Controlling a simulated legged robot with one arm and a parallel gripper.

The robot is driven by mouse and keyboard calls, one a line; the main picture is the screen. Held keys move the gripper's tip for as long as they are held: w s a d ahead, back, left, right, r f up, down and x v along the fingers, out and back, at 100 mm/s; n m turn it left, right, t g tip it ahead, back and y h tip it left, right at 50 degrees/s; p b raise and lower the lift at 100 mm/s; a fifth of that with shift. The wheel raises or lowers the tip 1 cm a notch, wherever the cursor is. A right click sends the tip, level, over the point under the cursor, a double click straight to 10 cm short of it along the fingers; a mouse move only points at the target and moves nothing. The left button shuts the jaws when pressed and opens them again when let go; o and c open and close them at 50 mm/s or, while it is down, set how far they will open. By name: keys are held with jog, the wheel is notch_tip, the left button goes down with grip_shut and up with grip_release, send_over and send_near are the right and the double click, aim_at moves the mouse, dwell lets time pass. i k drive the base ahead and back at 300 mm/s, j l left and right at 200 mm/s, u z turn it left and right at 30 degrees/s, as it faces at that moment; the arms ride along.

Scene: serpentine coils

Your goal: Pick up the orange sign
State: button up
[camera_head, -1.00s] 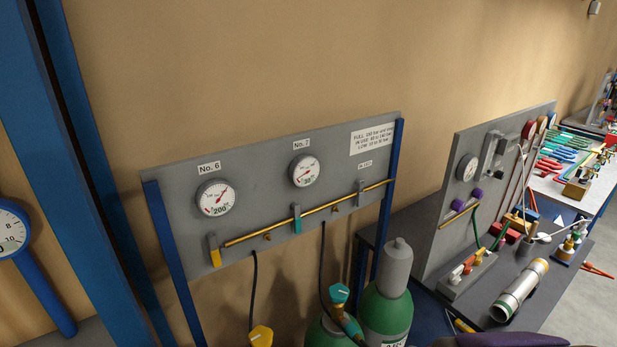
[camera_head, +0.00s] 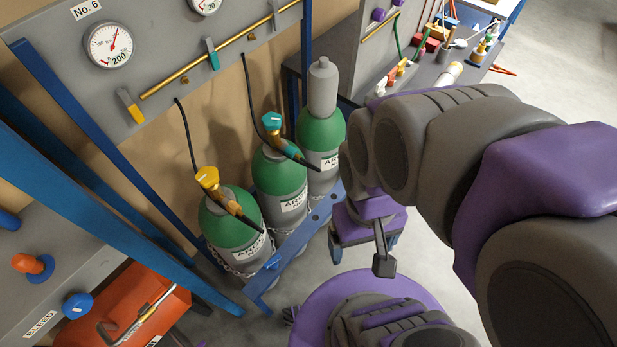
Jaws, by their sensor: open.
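I make out no orange sign in this view. My gripper (camera_head: 378,256) hangs at the middle right, at the end of my purple and grey arm. It is open, with nothing seen between its fingers. One dark finger shows clearly; the other is hard to make out. In the picture it is just right of the gas cylinders and above the grey floor.
Green and grey gas cylinders (camera_head: 280,185) stand chained in a blue rack under a grey gauge panel (camera_head: 170,50). An orange box (camera_head: 150,305) with a metal-handled tool is at lower left. A cluttered bench (camera_head: 425,72) is at upper right. Floor at far right is clear.

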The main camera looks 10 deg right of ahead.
aim_at(391, 79)
jog(key=i+l+z, duration=0.2)
jog(key=i+l, duration=0.15)
jog(key=i+l+z, duration=0.2)
jog(key=i, duration=0.3)
jog(key=i+l+z, duration=0.25)
jog(key=i, duration=0.2)
